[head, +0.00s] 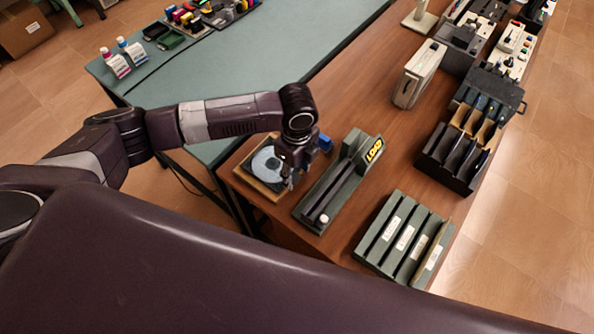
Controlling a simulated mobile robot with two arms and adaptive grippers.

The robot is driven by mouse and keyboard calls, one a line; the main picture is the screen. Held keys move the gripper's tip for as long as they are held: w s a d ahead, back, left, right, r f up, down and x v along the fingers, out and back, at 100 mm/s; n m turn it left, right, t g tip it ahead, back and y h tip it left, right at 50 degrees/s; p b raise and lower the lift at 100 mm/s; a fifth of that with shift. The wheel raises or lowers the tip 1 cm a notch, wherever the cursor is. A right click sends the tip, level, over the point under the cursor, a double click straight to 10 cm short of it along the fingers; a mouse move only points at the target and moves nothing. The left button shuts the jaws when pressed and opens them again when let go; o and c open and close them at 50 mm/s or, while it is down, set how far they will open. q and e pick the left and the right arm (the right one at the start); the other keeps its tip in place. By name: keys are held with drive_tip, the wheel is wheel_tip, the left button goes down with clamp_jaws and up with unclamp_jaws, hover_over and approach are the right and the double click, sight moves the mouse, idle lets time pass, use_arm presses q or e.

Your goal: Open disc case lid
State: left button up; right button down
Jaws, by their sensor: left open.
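The disc case (256,178) is a dark, flat square case on a tan wooden base at the near left corner of the brown table. A pale bluish disc (268,162) with a dark centre shows in it. I cannot tell whether a clear lid covers the disc. My left gripper (290,182) points down at the right edge of the case. Its fingers are open and small in the picture, and they hide part of that edge. I cannot tell whether they touch the case. My right gripper is not in view.
A green holder (334,190) labelled LOAD stands just right of the case, with a small blue block (325,143) behind my gripper. A slotted green rack (396,247) and a dark file rack (452,158) stand farther right. A beige box (417,75) stands behind.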

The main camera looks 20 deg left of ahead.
use_arm(q)
drive_tip(key=shift+f, duration=0.2)
drive_tip(key=shift+c, duration=0.4)
clamp_jaws()
drive_tip(key=shift+d+r, duration=0.1)
drive_tip(key=shift+r, duration=0.05)
